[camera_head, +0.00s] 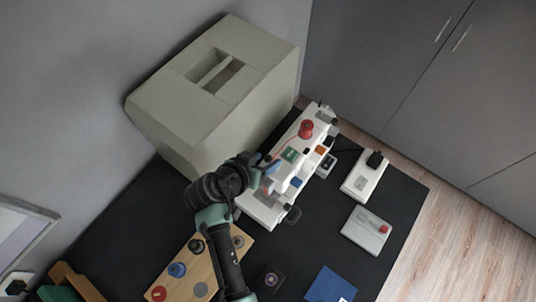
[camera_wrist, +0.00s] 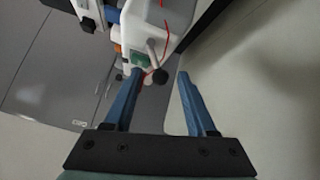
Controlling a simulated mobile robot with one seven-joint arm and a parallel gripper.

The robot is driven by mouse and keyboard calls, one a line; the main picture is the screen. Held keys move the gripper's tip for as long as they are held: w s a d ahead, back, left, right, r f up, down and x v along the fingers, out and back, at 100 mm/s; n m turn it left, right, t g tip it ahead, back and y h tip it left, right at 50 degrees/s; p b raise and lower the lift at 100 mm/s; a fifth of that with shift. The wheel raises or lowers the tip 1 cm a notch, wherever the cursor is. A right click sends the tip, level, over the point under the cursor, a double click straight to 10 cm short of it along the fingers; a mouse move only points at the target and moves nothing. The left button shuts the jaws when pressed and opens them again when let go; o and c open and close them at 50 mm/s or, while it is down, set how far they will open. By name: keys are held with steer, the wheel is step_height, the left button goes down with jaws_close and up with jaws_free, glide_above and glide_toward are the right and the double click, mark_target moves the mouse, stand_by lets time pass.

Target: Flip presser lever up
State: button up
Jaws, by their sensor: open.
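A white sewing machine (camera_head: 286,172) stands on the dark table, with a red thread spool (camera_head: 306,128) on top. My gripper (camera_head: 268,172) is at the machine's near end, partly hiding it. In the wrist view the machine (camera_wrist: 172,20) is at the top, and my open gripper (camera_wrist: 158,82) points at its end with nothing between its blue fingers.
A large grey-green case (camera_head: 215,90) stands close behind the machine. A wooden board with spools (camera_head: 200,268), a white pedal (camera_head: 364,180), a small grey box (camera_head: 366,230) and a blue card (camera_head: 330,286) lie on the table.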

steer(key=shift+x, duration=1.1)
steer(key=shift+c, duration=0.3)
jaws_close()
